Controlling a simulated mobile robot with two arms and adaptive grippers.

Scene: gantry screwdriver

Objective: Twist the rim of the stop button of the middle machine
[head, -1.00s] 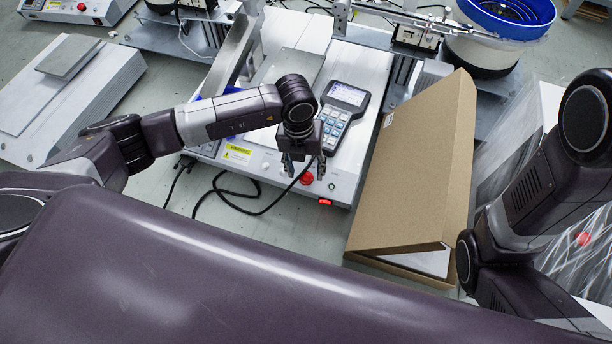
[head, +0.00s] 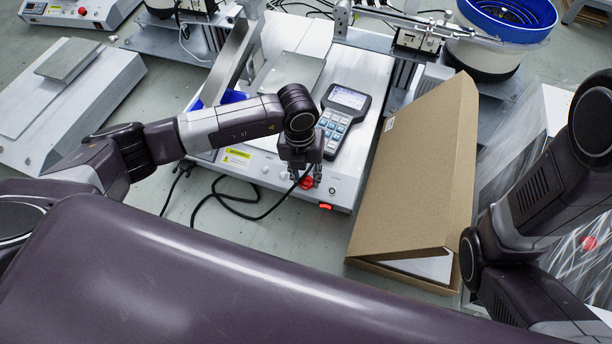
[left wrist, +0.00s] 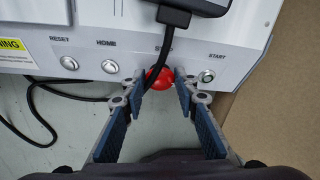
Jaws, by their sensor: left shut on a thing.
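The middle machine (head: 340,62) is a white box with a panel on its near face. Its red stop button (head: 307,182) sits low on that panel, and it also shows in the left wrist view (left wrist: 160,78). My left gripper (head: 302,178) is at the button, with one fingertip on each side of its rim; in the left wrist view its fingers (left wrist: 163,85) are shut on the button. A black cable crosses in front of part of the button. My right arm (head: 530,205) shows at the right, but its gripper is out of view.
A handheld keypad (head: 342,118) lies on the machine, its cable hanging past the panel. A cardboard box (head: 420,170) leans close on the right.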

